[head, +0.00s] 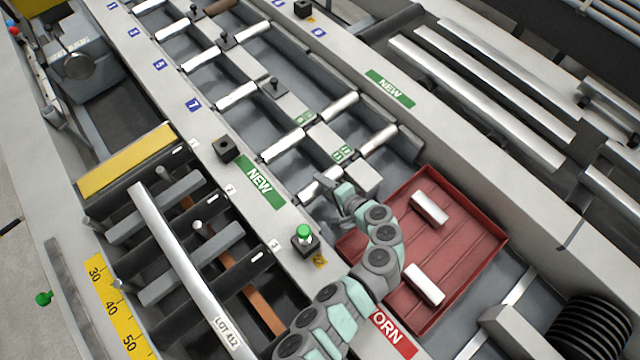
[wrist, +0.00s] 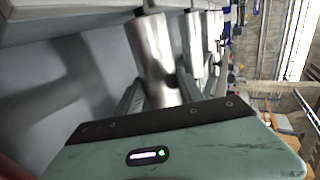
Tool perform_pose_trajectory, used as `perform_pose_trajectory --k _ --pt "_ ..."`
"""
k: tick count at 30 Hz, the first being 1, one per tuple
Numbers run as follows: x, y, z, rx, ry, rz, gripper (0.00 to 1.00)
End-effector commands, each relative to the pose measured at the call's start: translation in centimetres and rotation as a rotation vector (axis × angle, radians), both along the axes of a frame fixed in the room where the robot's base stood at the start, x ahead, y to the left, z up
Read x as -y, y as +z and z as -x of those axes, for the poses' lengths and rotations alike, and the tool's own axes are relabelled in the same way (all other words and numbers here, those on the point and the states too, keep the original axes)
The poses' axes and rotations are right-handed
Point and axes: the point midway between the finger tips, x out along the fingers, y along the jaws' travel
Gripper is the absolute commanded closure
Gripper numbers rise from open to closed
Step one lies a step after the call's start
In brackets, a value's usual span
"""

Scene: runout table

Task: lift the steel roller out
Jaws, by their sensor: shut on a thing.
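My gripper (head: 328,187) is at the near end of the runout table's row of rollers. It is shut on a steel roller (head: 309,190), a short shiny cylinder lying across the channel. In the wrist view the roller (wrist: 152,50) stands between my two dark fingers (wrist: 160,97). The gripper and arm cover part of the roller in the head view. I cannot tell whether its ends are still in their seats. Another steel roller (head: 282,146) lies in the row just beyond.
A red tray (head: 462,279) to the right of my gripper holds two short steel rollers (head: 430,208). A grey block (head: 366,178) sits close beside the gripper. A green-topped button (head: 303,232) stands on the rail to the left. The tray's middle is clear.

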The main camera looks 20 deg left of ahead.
Motion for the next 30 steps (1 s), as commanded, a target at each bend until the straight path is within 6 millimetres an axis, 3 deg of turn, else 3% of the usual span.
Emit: perform_pose_trajectory --k 8,14,23,30 --pt "0.0 0.4 0.0 0.002 0.0 -0.001 1.0" --pt "0.1 2.3 -0.2 0.006 -0.004 0.0 1.0" --pt "-0.1 7.6 -0.1 0.005 -0.001 -0.001 1.0" --pt "0.0 13.2 -0.1 0.008 0.0 -0.001 1.0"
